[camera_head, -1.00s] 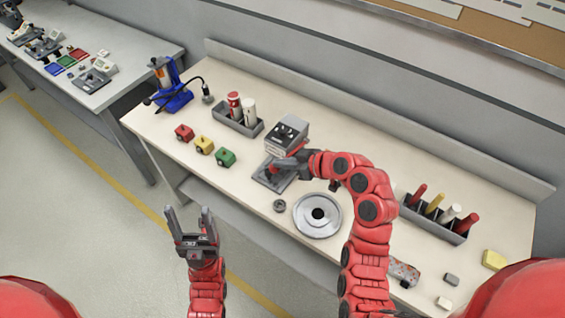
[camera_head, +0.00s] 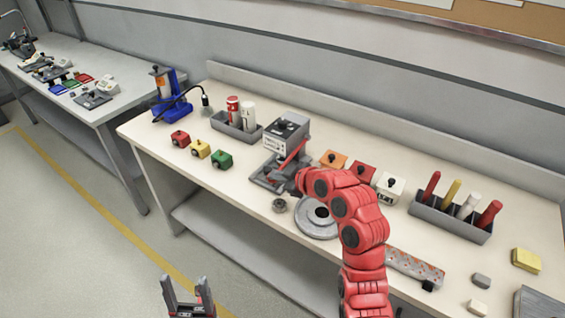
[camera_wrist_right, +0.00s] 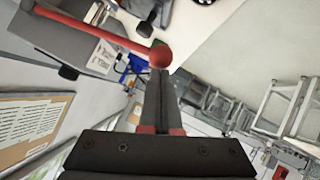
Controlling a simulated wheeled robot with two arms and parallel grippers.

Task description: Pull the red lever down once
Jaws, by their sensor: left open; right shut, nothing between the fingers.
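The red lever (camera_head: 294,153) is a thin rod on the side of a grey box-like device (camera_head: 287,133) on the bench. In the right wrist view the lever (camera_wrist_right: 95,28) runs from the upper left and ends in a round red knob (camera_wrist_right: 160,56). My left gripper (camera_head: 188,290) is open and empty, in front of the bench.
Red, yellow and green blocks (camera_head: 200,149) sit left of the device. A holder with two cylinders (camera_head: 237,126) and a blue tool (camera_head: 170,100) stand behind them. A round metal plate (camera_head: 316,224) lies partly under my right arm. A rack of handles (camera_head: 450,217) stands right.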

